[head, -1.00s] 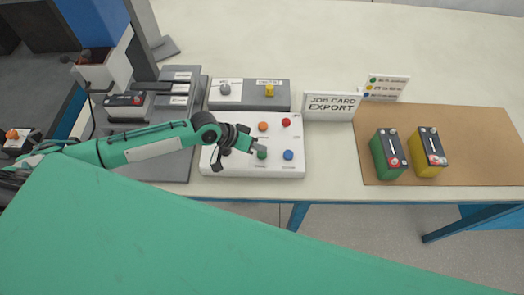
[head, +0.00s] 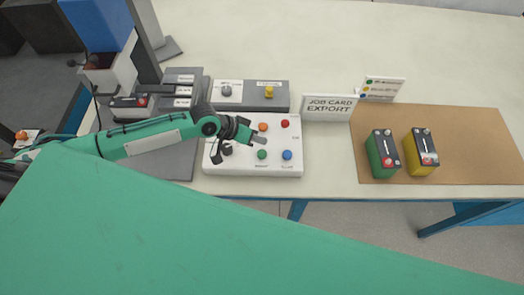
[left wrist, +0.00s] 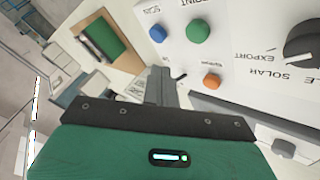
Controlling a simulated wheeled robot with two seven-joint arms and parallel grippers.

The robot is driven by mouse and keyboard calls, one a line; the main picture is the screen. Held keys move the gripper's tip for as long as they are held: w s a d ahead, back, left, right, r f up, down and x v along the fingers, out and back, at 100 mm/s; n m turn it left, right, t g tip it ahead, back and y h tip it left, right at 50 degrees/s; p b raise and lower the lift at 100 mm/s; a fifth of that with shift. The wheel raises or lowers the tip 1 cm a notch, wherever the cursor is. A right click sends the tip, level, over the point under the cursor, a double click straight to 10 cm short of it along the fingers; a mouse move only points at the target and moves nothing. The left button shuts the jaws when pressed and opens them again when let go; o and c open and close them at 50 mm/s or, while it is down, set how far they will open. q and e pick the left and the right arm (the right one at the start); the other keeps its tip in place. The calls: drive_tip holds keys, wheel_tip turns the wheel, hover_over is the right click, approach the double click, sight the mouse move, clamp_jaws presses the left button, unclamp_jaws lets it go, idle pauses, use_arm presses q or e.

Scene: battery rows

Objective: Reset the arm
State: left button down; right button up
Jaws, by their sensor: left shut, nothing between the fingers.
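My left gripper (head: 258,138) is shut and empty over the white control panel (head: 243,169), close to the orange button (head: 263,127) and the green button (head: 262,154). I cannot tell whether it touches the panel. The panel also has a red button (head: 285,123), a blue button (head: 287,155) and a black knob (head: 227,150). In the left wrist view the shut fingers (left wrist: 167,88) point toward the panel, with the orange button (left wrist: 212,81) and the knob (left wrist: 302,42) beside them. My right gripper is not in view.
A job card reading EXPORT (head: 330,107) stands right of the panel. A green battery (head: 382,155) and a yellow battery (head: 422,154) stand on a brown mat (head: 470,145). Another battery (head: 131,103) is at left.

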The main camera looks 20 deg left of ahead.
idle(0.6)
use_arm(q)
drive_tip(key=s+d+r+m, duration=0.2)
drive_tip(key=s+d, duration=0.5)
drive_tip(key=s, duration=0.2)
drive_tip(key=s+a+n+y, duration=0.3)
drive_tip(key=s+a+y, duration=0.5)
drive_tip(key=s+a, duration=0.55)
wheel_tip(320, 180, down, 34)
drive_tip(key=g+b, duration=0.2)
drive_tip(key=s+a+f+b, duration=0.1)
drive_tip(key=s+a+f, duration=0.1)
drive_tip(key=s+f, duration=0.7)
drive_tip(key=s+a+f+g, duration=0.1)
drive_tip(key=s+a+f, duration=0.1)
drive_tip(key=s+f, duration=0.8)
drive_tip(key=shift+a+f+b, duration=0.15)
drive_tip(key=shift+f+b, duration=0.25)
